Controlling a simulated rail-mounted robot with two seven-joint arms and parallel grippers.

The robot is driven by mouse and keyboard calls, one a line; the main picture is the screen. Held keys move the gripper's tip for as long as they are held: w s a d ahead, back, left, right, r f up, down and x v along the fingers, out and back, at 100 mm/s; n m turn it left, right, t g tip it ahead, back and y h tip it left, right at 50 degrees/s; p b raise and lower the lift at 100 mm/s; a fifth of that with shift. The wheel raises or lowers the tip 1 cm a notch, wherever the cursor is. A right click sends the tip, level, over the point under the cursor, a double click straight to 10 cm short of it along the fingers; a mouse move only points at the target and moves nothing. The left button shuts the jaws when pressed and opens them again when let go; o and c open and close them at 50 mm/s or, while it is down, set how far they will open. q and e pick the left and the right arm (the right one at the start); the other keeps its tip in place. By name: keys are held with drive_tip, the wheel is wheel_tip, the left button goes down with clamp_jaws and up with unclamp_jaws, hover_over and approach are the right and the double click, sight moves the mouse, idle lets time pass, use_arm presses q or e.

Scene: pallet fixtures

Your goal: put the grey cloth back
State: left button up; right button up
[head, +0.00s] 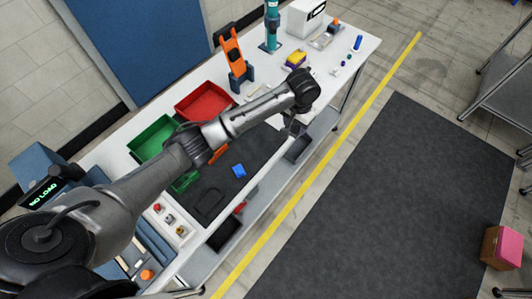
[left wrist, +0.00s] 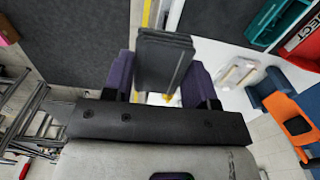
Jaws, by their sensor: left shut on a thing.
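The grey cloth (left wrist: 165,58) is a dark, folded slab in the left wrist view. It stands between the two purple-padded fingers of my left gripper (left wrist: 160,85), which is shut on it. In the head view my left arm reaches across the workbench, and my left gripper (head: 290,122) hangs at its end near the bench's front edge. The cloth is small and hard to make out there. My right gripper is not in view.
A red bin (head: 205,100) and a green bin (head: 152,137) stand at the bench's back. A blue block (head: 239,171) lies on the dark mat (head: 215,178). An orange tool (head: 231,45) stands upright behind the arm. A yellow-and-purple item (head: 296,58) sits further right.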

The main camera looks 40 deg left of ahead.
use_arm(q)
drive_tip(key=w+a+f+b, duration=0.2)
drive_tip(key=w+f+b, duration=0.3)
drive_tip(key=f, duration=0.1)
drive_tip(key=p, duration=0.1)
hover_over(265, 144)
wheel_tip(265, 144, down, 7)
drive_tip(key=shift+d+r, duration=0.1)
drive_tip(key=shift+d, duration=0.05)
drive_tip(key=shift+s+f, duration=0.1)
drive_tip(key=shift+f, duration=2)
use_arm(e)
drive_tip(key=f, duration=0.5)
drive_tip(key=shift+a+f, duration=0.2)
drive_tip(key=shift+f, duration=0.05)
use_arm(q)
drive_tip(key=o, duration=0.8)
drive_tip(key=shift+f, duration=0.1)
drive_tip(key=shift+o, duration=0.2)
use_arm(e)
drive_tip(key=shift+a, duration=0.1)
